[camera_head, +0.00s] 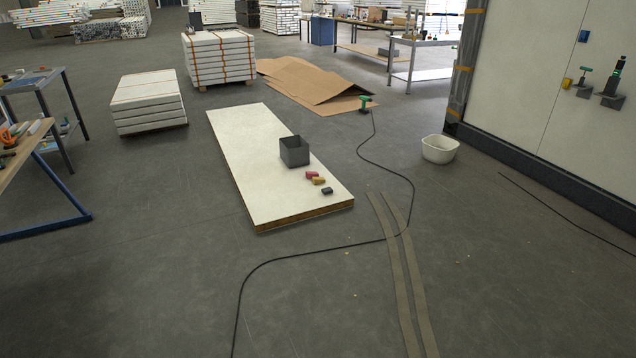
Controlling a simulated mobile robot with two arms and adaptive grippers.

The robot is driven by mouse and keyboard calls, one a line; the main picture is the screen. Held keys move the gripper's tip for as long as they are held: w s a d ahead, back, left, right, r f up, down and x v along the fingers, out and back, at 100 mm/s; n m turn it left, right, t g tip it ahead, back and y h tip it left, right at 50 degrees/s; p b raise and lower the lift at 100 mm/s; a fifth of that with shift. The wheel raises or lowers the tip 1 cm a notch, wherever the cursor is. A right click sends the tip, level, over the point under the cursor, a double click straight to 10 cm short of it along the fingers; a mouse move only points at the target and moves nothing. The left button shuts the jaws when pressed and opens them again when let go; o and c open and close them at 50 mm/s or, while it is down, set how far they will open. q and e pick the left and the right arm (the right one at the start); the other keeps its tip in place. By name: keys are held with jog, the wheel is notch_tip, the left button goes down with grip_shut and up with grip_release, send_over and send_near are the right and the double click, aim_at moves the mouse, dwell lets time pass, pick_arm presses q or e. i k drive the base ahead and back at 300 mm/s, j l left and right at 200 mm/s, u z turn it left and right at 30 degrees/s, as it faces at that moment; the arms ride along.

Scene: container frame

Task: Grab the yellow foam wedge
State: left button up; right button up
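A small yellowish block (319,181) lies on the white panel (262,180) on the floor. It looks like the yellow foam wedge, but it is too small to make out its exact shape. A small red block (311,174) lies just behind it, and a dark block (327,191) lies just in front, to the right. A grey open box (294,151) stands on the panel behind the blocks. Neither of my grippers shows in the head view.
A black cable (300,257) winds over the floor in front of the panel. Two brown strips (396,260) lie to its right. A white tub (439,149) stands by the wall. A workbench (30,150) is at left. The floor in front is mostly open.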

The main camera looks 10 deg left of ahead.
aim_at(316, 180)
jog(key=i+u, duration=0.1)
jog(key=i, duration=0.4)
jog(key=i+l+u, duration=0.15)
jog(key=i, duration=0.4)
jog(key=i+j+u, duration=0.1)
jog(key=i, duration=0.8)
jog(key=i+j+u, duration=0.15)
jog(key=i, duration=0.75)
jog(key=i+l+z, duration=0.2)
jog(key=i+z, duration=0.65)
jog(key=i+j+z, duration=0.15)
jog(key=i+z, duration=0.3)
jog(key=i+j+z, duration=0.4)
jog(key=i+l, duration=0.1)
jog(key=i, duration=0.05)
